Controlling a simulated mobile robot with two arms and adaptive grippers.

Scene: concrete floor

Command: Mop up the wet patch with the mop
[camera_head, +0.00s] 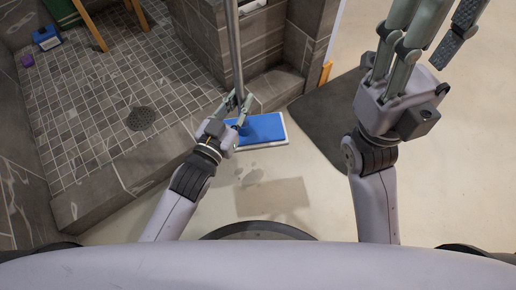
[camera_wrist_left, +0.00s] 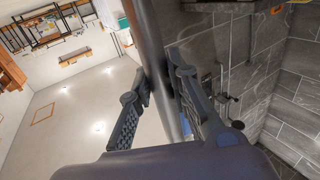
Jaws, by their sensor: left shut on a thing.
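The mop's grey handle (camera_head: 233,45) stands nearly upright in the head view. Its flat blue head with a pale edge (camera_head: 265,129) lies on the floor by the shower step. My left gripper (camera_head: 238,108) is shut on the handle just above the mop head. In the left wrist view, the handle (camera_wrist_left: 163,65) passes between the fingers of my left gripper (camera_wrist_left: 160,100). The wet patch (camera_head: 250,177) shows as small darker blotches on the floor, just nearer than the mop head. My right gripper (camera_head: 430,35) is raised at the upper right, empty and apparently open, its fingers partly cut off.
A tiled shower floor with a drain (camera_head: 141,118) lies left, behind a raised grey step (camera_head: 110,185). A wooden-legged stool (camera_head: 92,25) and a blue container (camera_head: 46,38) stand there. A dark mat (camera_head: 325,118) lies right of the mop. Pale floor in front is clear.

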